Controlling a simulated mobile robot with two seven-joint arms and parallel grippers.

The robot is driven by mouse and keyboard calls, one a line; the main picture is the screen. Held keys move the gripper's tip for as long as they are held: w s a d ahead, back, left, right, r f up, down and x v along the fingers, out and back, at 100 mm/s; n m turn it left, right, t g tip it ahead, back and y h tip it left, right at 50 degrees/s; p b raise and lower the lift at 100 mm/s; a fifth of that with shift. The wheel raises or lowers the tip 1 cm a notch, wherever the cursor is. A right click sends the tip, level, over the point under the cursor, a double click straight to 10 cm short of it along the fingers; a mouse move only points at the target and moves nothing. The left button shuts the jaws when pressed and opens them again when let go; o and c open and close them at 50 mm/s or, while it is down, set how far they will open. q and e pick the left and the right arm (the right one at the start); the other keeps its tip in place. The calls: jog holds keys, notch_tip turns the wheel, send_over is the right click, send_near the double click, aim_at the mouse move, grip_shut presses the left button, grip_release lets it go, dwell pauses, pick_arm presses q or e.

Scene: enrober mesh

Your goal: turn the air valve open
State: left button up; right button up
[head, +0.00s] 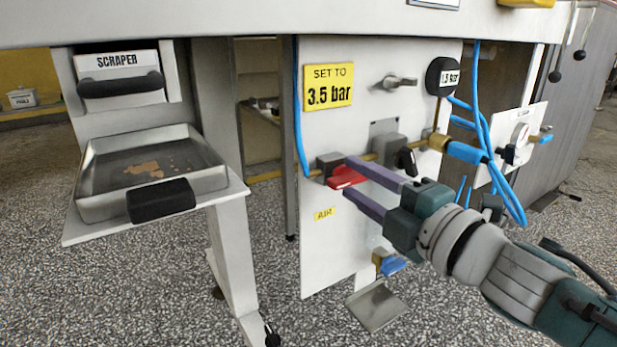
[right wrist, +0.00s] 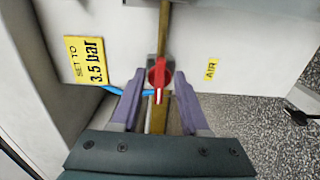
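The air valve has a red handle (head: 343,178) on a brass pipe on the white panel, beside a small yellow AIR label (head: 324,213). In the right wrist view the red handle (right wrist: 158,74) lies roughly along the brass pipe (right wrist: 165,22). My right gripper (head: 349,177) is open, with one purple finger on each side of the handle. In the right wrist view gaps show between the handle and both fingers of the gripper (right wrist: 158,84). The near finger and upper finger partly cover the valve in the head view. My left gripper is out of view.
A yellow "SET TO 3.5 bar" sign (head: 329,88) is on the panel. A round display reading about 1.5 bar (head: 442,77) sits at upper right. Blue hoses (head: 487,150) hang right of the panel. A metal tray (head: 90,205) stands at left under a scraper holder (head: 118,82).

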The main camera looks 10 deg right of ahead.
jog(key=p+v, duration=0.3)
jog(key=v, duration=0.7)
jog(key=shift+r, duration=0.15)
